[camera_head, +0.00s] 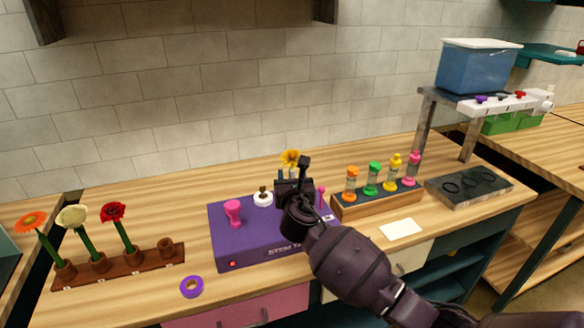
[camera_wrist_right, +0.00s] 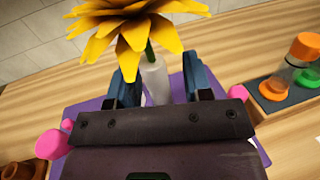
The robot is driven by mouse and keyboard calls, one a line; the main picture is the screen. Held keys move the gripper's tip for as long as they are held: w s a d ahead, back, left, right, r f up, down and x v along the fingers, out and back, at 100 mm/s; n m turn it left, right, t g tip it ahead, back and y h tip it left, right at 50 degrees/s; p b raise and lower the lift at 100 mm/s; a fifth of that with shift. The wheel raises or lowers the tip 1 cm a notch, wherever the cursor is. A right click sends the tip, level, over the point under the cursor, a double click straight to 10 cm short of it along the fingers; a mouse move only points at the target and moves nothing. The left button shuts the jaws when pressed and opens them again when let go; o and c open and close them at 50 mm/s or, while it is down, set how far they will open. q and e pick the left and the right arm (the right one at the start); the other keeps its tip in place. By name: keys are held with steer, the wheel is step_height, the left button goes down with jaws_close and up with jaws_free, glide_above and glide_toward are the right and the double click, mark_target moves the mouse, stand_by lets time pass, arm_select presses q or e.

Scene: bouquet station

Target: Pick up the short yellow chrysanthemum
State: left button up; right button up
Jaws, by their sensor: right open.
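A yellow chrysanthemum (camera_head: 291,157) shows just above my right gripper (camera_head: 288,175) in the head view, over the purple station (camera_head: 225,248). In the right wrist view its yellow bloom (camera_wrist_right: 122,27) fills the top, with a short green stem going down into a pale grey holder (camera_wrist_right: 154,80). My right gripper (camera_wrist_right: 161,78) is open, with one blue finger on each side of the holder as seen from the wrist. I cannot tell whether either finger touches it. The gripper hides the lower part of the flower in the head view. My left gripper is not in view.
A brown rack (camera_head: 145,262) with orange, cream and red flowers stands at left. A purple tape ring (camera_head: 191,287) lies in front. Pink knobs (camera_head: 233,212) stand on the station. A wooden tray (camera_head: 350,211) of coloured bottles and a white card (camera_head: 400,229) are at right.

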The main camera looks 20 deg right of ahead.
steer(key=shift+w, duration=0.2)
steer(key=shift+c, duration=0.4)
jaws_close()
arm_select(q)
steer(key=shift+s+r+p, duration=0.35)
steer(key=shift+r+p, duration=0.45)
steer(key=shift+p, duration=0.55)
arm_select(e)
step_height(320, 180, up, 27)
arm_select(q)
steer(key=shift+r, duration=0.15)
arm_select(e)
steer(key=shift+f, duration=0.15)
